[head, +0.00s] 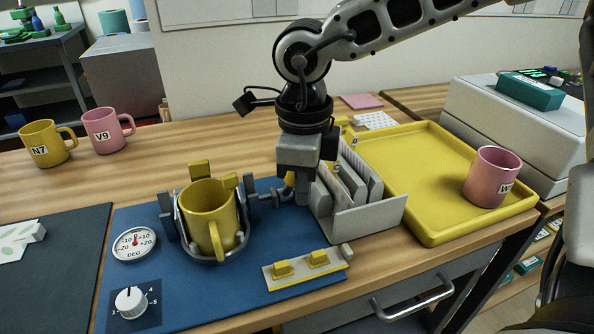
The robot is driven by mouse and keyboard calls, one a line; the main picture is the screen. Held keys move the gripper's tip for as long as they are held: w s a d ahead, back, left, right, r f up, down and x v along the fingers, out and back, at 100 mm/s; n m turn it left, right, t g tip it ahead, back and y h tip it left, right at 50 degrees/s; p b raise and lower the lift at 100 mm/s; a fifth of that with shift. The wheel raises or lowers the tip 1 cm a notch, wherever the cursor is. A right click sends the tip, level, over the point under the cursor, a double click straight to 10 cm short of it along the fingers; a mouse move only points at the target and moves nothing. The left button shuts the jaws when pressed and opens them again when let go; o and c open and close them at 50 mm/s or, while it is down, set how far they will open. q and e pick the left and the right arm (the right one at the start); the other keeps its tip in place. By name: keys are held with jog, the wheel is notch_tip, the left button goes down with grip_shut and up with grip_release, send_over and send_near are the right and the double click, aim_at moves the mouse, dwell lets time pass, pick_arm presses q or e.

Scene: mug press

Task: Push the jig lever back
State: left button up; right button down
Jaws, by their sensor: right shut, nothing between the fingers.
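A grey jig (171,222) stands on the blue mat (200,290) and holds a yellow mug (208,212) upright, its handle facing the front. Grey linkage (267,197) sticks out from the jig's right side toward my gripper. A small yellow piece, possibly the lever's grip, shows beside the fingers and is partly hidden by them. My right gripper (302,193) points down just right of the jig, shut and empty. I cannot tell whether its fingers touch the lever. My left gripper is out of view.
A grey rack (370,216) with upright plates stands close to the right of my gripper. Beyond it is a yellow tray (425,227) with a pink mug (491,177). A dial gauge (134,244), a knob (131,301) and a yellow-edged block (305,270) lie in front.

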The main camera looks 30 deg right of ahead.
jog(key=shift+w+d, duration=0.2)
jog(key=shift+w, duration=0.45)
jog(key=shift+w+d, duration=0.2)
jog(key=shift+w, duration=0.4)
jog(key=shift+w+d+f+b, duration=0.1)
jog(key=shift+w+b, duration=0.05)
jog(key=shift+w, duration=0.45)
jog(key=shift+w+d+b, duration=0.1)
jog(key=shift+w+b, duration=0.05)
jog(key=shift+w, duration=0.45)
jog(key=shift+w+d+f, duration=0.1)
jog(key=shift+w+f, duration=0.1)
jog(key=shift+w, duration=0.3)
jog(key=shift+w+f, duration=0.15)
jog(key=shift+w, duration=0.35)
jog(key=shift+w+d+r, duration=0.1)
jog(key=shift+w+d, duration=0.05)
jog(key=shift+w, duration=0.1)
jog(key=shift+r, duration=0.2)
jog(key=w, duration=0.2)
jog(key=shift+w+d+r+p, duration=0.15)
jog(key=shift+w+d+p, duration=0.15)
jog(key=shift+w+d, duration=0.05)
notch_tip(320, 180, up, 7)
jog(key=s+p, duration=0.1)
jog(key=p, duration=0.2)
jog(key=shift+a, duration=0.15)
